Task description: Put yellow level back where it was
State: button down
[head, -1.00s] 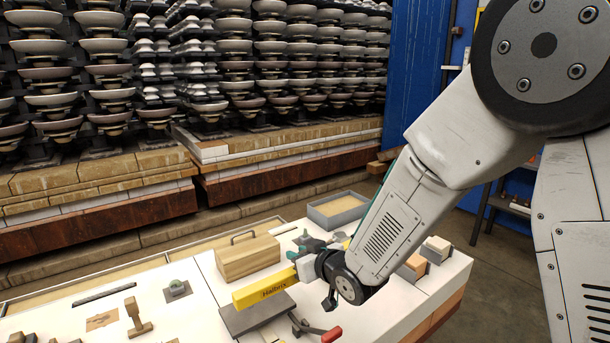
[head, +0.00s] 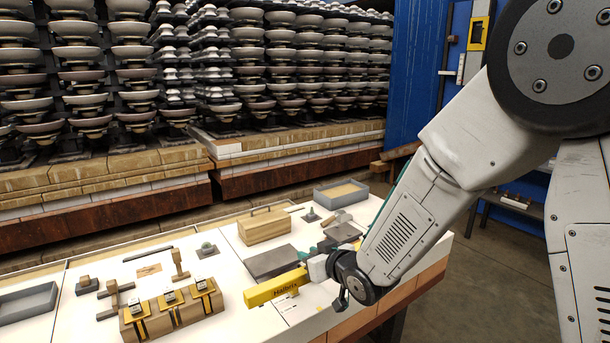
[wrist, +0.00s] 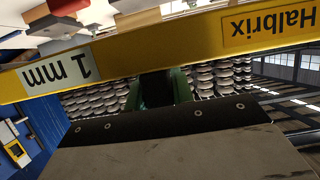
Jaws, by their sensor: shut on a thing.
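The yellow level (head: 272,289), marked "Halbrix", is in my gripper (head: 312,272) in the head view. It is held at one end and extends to the left, over the white tabletop near the front edge, in front of the dark grey slab (head: 268,263). I cannot tell whether its underside touches the table. In the wrist view the level (wrist: 150,57) crosses the upper part of the picture, with a "1 mm" label. The green-lined fingers of my gripper (wrist: 160,92) are partly hidden behind it.
A wooden block with yellow straps (head: 164,317) stands at the front left. A wooden box with a handle (head: 262,230) stands behind the slab. Grey trays lie at the back right (head: 340,203) and far left (head: 28,308). White tabletop (head: 235,272) is bare left of the slab.

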jog(key=w+d+f+m+t+h, duration=0.1)
jog(key=d+f+m+h, duration=0.4)
jog(key=d, duration=0.8)
jog(key=w+d+f+m+t+h, duration=0.1)
jog(key=d+f+m+h, duration=0.15)
jog(key=d+f, duration=0.7)
jog(key=s+d+f, duration=0.3)
jog(key=s+f, duration=0.1)
jog(key=s, duration=0.1)
jog(key=shift+s+n, duration=0.2)
jog(key=shift+n, duration=0.25)
